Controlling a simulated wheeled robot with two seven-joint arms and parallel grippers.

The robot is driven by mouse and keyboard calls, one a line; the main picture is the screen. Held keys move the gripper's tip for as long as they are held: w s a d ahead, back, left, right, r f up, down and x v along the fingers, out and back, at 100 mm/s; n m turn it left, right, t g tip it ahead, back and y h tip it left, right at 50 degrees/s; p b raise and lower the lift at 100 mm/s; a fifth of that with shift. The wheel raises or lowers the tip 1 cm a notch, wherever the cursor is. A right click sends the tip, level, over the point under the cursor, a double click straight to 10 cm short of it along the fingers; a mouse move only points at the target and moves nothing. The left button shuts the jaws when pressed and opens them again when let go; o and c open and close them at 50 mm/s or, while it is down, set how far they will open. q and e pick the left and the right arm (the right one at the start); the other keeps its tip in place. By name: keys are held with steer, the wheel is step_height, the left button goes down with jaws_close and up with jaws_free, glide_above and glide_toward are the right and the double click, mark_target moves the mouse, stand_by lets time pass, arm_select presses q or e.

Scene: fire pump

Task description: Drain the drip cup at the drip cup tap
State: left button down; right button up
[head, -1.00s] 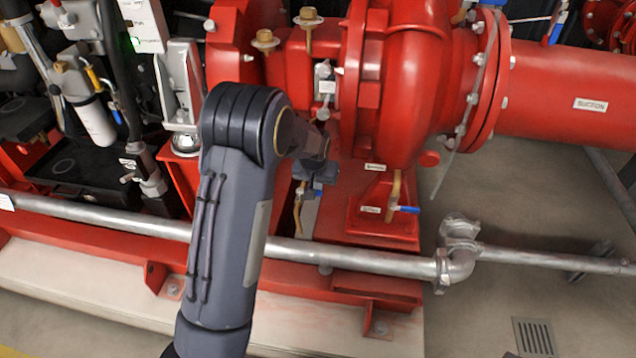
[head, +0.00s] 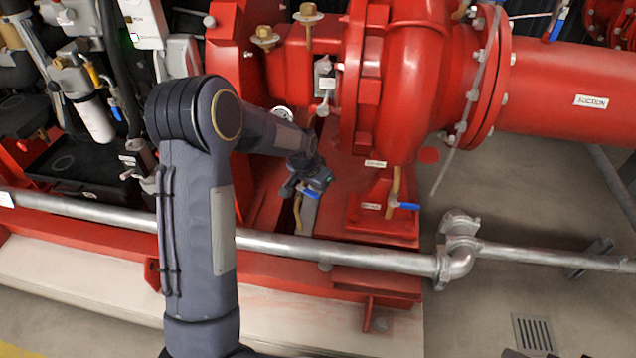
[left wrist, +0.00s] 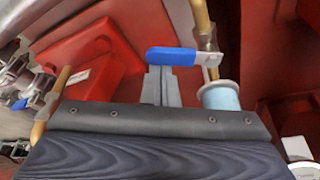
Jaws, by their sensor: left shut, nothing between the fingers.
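A small tap with a blue lever handle (head: 311,194) on a thin brass pipe is beside my left gripper (head: 314,185), low on the red pump base. In the left wrist view this blue handle (left wrist: 171,56) lies crosswise just ahead of my shut, empty left gripper (left wrist: 160,70). The fingertips reach its lower edge; I cannot tell if they touch. A pale blue cylinder (left wrist: 221,97) is below the tap. A second blue-handled tap (head: 407,206) stands to the right on a red pedestal. Small labels are too blurred to tell which is the drip cup tap.
The red pump casing (head: 403,90) and the suction pipe (head: 570,90) fill the upper right. A grey pipe (head: 385,260) runs along the front of the red base. Engine parts and a white filter (head: 94,120) are at left. A floor drain (head: 533,333) is at lower right.

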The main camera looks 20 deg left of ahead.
mark_target(301, 205)
arm_select(q)
steer(key=m, duration=0.1)
steer(key=s+m, duration=0.1)
steer(key=shift+s+a+m+h, duration=0.15)
steer(key=shift+m+h, duration=0.25)
steer(key=s+m+p, duration=0.1)
steer(key=m, duration=0.2)
steer(key=s+a+m+g+h+p, duration=0.1)
steer(key=m, duration=0.1)
steer(key=s+a+m+g+p, duration=0.1)
steer(key=m, duration=0.2)
steer(key=shift+s+a+m+h, duration=0.1)
steer(key=shift+s+m+h, duration=0.1)
steer(key=shift+m+h, duration=0.15)
steer(key=shift+r, duration=0.1)
